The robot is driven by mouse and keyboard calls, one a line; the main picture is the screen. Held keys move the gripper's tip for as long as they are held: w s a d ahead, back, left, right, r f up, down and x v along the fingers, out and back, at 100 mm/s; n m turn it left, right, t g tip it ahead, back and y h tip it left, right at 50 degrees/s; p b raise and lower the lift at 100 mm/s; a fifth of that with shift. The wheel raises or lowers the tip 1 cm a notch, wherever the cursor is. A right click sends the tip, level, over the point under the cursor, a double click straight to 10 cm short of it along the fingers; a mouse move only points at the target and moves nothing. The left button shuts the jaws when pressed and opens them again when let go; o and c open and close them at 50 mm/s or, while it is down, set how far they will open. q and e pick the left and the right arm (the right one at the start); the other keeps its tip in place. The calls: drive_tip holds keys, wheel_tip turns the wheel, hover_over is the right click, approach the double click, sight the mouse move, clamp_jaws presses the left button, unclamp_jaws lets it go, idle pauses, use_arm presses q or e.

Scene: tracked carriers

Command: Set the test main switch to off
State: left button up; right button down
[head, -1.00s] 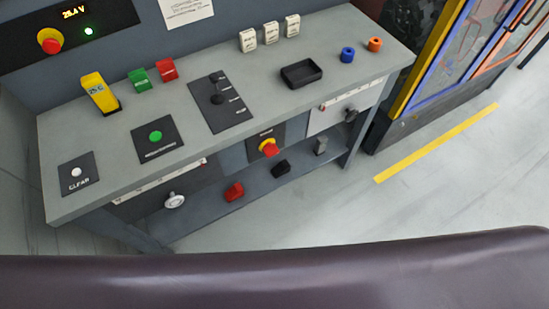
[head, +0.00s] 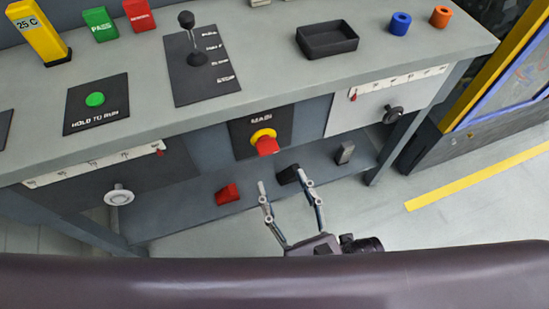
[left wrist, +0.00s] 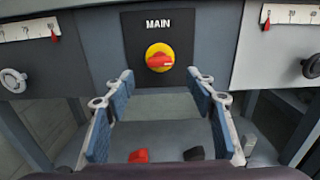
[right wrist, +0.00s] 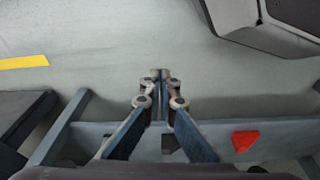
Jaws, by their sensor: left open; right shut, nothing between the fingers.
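The main switch is a red handle on a yellow round base, on a dark panel labelled MAIN under the bench top; it shows in the head view (head: 265,142) and, near the top middle, in the left wrist view (left wrist: 160,58). Its red handle looks roughly level in the left wrist view. My left gripper (head: 280,180) is open and empty, in front of and below the switch, apart from it. In the left wrist view its fingers (left wrist: 160,78) stand on either side below the switch. My right gripper (right wrist: 160,76) is shut and empty, seen only in its own wrist view.
A lower shelf holds a red block (head: 228,194), a black one (head: 288,174) and a grey one (head: 345,153). Slider panels with a white knob (head: 119,195) and a dark knob (head: 392,114) flank the switch. The bench top (head: 270,60) overhangs it.

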sight(270, 154)
use_arm(q)
drive_tip(key=x, duration=0.7)
drive_tip(key=shift+b, duration=0.3)
use_arm(e)
drive_tip(key=r, duration=0.2)
drive_tip(key=shift+w+a+r, duration=0.1)
drive_tip(key=shift+w+r, duration=0.2)
drive_tip(key=shift+w, duration=0.1)
use_arm(q)
drive_tip(key=shift+c, duration=0.2)
drive_tip(key=c, duration=1.1)
